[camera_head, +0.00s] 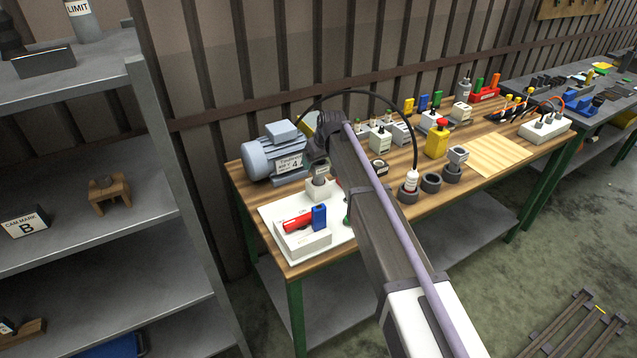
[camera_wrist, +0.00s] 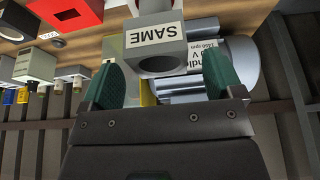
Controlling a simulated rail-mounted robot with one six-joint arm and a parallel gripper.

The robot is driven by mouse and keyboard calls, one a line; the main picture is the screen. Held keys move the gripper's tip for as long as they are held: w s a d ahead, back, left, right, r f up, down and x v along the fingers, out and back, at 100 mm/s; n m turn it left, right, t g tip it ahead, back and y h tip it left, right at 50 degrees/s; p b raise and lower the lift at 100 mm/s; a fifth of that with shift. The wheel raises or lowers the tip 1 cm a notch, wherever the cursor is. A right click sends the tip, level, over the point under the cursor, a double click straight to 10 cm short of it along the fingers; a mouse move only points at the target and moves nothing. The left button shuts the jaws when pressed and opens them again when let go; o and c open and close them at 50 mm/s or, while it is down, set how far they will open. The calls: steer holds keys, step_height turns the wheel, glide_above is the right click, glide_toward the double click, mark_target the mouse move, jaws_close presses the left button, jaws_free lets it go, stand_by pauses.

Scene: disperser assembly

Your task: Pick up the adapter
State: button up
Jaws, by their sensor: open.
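A grey block marked SAME (camera_wrist: 155,38), with a round opening in its end, lies between my gripper's fingers in the wrist view; I take it for the adapter, though no label names it so. My gripper (camera_wrist: 160,72) is open, with one green finger pad on each side of the block and visible gaps. In the head view a grey piece (camera_head: 320,181) in a pale holder stands below my wrist, near the motor; it appears to be the same part. The fingertips are not clear in the head view.
A blue-grey motor (camera_head: 272,158) stands close behind on the wooden bench (camera_head: 280,258). A white box (camera_head: 303,243) with a red cylinder and a blue block is in front. Several small devices stand to the right. A grey shelf rack (camera_head: 165,180) is at left.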

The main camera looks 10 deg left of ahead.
steer(key=x, duration=0.2)
steer(key=shift+f+b, duration=0.25)
steer(key=shift+b, duration=0.15)
steer(key=shift+r, duration=0.3)
steer(key=shift+c, duration=0.3)
steer(key=c, duration=1.4)
steer(key=shift+p, duration=0.3)
